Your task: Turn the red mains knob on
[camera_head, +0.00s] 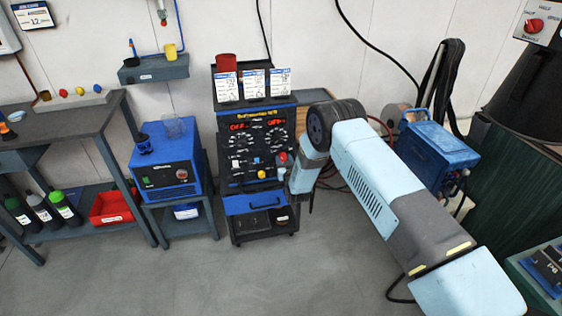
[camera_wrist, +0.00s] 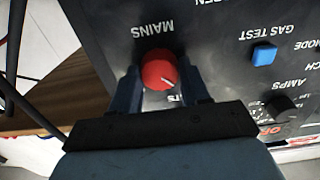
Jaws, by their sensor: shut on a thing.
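The red mains knob (camera_wrist: 158,70) is on the black front panel (camera_wrist: 228,60), beside the white label MAINS, in the wrist view. A pale line on the knob points toward the lower right of that view. My gripper (camera_wrist: 160,88) is shut on the knob, with one dark finger on each side of it. In the head view the knob (camera_head: 283,157) shows at the right edge of the welder's panel (camera_head: 256,145), and my gripper (camera_head: 289,165) is against it. The lettering below the knob is mostly hidden by the fingers.
A blue button (camera_wrist: 264,54) marked GAS TEST and a black AMPS knob (camera_wrist: 281,109) are on the same panel. In the head view, yellow (camera_head: 261,174) and white (camera_head: 236,163) controls sit left of the knob. A blue machine (camera_head: 437,155) stands to the right.

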